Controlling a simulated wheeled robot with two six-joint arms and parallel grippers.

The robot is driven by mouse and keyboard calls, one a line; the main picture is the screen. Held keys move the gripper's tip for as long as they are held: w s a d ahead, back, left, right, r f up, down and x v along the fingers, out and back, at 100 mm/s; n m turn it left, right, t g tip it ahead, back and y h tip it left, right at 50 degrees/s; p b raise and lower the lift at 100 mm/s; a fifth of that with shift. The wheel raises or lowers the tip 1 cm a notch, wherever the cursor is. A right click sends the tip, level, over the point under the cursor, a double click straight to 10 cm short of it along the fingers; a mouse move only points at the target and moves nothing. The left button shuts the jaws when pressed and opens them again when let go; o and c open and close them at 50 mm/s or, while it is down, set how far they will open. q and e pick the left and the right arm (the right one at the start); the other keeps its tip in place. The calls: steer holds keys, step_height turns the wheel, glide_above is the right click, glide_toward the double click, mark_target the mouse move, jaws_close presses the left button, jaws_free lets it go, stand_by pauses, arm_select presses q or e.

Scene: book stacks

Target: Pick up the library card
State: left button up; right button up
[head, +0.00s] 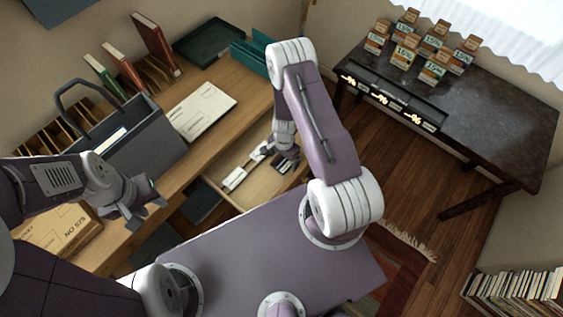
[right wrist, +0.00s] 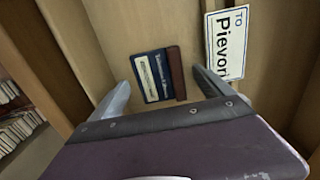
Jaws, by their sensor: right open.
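The right wrist view shows a small dark blue card with a cream panel (right wrist: 152,76), which looks like the library card, lying flat in the drawer. A narrow brown strip (right wrist: 177,72) lies along its right edge. My right gripper (head: 285,158) reaches into the open drawer (head: 262,186) in the head view. Its jaws (right wrist: 161,77) are open and empty, one finger on each side of the card and strip, apart from both. The head view does not clearly show the card. My left gripper (head: 144,207) is open and empty above the desk's front edge.
A white sign (right wrist: 226,45) lies right of the card in the drawer. The wooden desk (head: 216,129) holds a grey tote (head: 140,150), a cream parcel (head: 200,111), upright books (head: 153,44) and a dark green tray (head: 207,40). A dark table (head: 490,115) stands at right.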

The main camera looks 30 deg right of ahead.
mark_target(284, 162)
steer(key=c, duration=1.4)
steer(key=shift+r, duration=0.15)
step_height(284, 162, up, 10)
steer(key=p, duration=1)
steer(key=shift+r, duration=0.1)
